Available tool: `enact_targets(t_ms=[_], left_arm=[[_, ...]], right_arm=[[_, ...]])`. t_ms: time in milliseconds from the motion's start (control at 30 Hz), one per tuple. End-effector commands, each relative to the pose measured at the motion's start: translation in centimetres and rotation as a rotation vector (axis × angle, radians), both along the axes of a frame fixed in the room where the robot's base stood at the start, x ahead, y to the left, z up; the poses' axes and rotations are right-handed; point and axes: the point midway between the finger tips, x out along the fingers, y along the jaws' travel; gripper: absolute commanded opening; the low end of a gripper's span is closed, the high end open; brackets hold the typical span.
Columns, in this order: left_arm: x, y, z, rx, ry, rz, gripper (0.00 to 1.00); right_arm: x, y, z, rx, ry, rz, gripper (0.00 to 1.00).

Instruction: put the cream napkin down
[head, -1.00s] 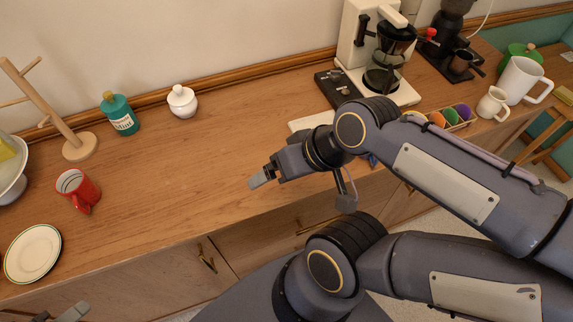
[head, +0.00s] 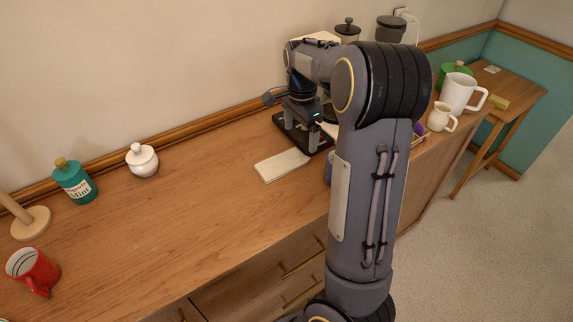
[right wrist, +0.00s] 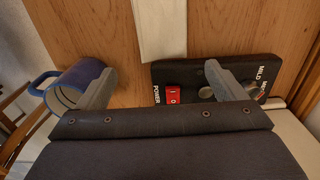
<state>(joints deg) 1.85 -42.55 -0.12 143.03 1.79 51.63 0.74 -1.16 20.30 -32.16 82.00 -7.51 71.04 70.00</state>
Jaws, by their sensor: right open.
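The cream napkin (head: 282,165) lies flat on the wooden counter as a folded strip, left of and in front of a black control box (head: 290,135). It shows as a pale strip at the top of the right wrist view (right wrist: 160,28). My right gripper (head: 304,125) is over the black box, beyond the napkin. In the right wrist view its fingers (right wrist: 162,86) are spread wide with nothing held between them. The napkin lies apart from the fingers. My left gripper is out of view.
A blue mug (right wrist: 78,84) is close to the left finger in the right wrist view. My right arm hides much of the coffee maker. The middle counter is clear.

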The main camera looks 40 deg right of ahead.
Motion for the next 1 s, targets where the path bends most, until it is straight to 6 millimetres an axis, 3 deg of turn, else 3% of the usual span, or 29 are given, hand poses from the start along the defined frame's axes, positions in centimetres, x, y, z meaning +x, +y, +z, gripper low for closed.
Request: enact_targets(t_ms=[433,767,1000], left_arm=[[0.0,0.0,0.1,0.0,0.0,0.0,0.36],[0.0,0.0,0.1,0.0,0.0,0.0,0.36],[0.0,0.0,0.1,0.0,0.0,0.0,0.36]], right_arm=[[0.4,0.9,-5.9,0.003,0.002,0.003,0.9],[0.5,0.9,-6.6,0.003,-0.001,0.004,0.9],[0.5,0.9,-6.6,0.003,-0.002,0.004,0.59]])
